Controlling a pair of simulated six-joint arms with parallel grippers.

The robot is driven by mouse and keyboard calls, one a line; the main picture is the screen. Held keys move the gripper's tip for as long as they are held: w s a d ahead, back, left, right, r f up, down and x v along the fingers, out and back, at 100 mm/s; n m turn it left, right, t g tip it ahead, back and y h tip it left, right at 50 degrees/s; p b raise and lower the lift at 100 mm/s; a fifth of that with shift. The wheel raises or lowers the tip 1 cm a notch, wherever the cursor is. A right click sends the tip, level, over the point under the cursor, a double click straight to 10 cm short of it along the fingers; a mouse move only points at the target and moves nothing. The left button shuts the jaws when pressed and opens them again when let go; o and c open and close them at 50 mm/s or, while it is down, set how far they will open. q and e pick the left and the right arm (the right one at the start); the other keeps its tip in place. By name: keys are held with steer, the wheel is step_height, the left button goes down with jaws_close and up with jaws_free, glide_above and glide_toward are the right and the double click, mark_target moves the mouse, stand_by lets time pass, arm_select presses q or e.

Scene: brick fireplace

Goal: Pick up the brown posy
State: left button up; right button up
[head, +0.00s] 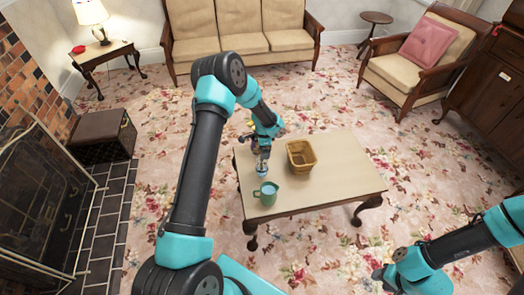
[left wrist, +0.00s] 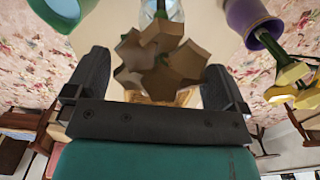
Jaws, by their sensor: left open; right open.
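The brown posy (left wrist: 160,62) has chunky angular petals and shows large in the left wrist view, above a pale glassy vase (left wrist: 165,10). My left gripper (left wrist: 157,68) is open, with one finger on each side of the posy; I cannot tell whether either touches it. In the head view my left gripper (head: 262,150) is over the left part of the table and hides most of the posy. The pale blue vase (head: 262,168) shows just below it. My right gripper (head: 386,279) is open and empty, low at the right, away from the table.
A green mug (head: 266,194) stands near the vase on the low table (head: 335,185). A tan basket (head: 301,157) is to their right. In the left wrist view a purple vase (left wrist: 252,18) with a yellow posy (left wrist: 290,75) is close beside. The table's right side is clear.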

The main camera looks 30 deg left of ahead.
arm_select(q)
steer(key=shift+f, duration=0.45)
steer(key=c, duration=0.7)
steer(key=shift+o, duration=0.2)
step_height(320, 180, up, 10)
stand_by(0.4)
stand_by(0.3)
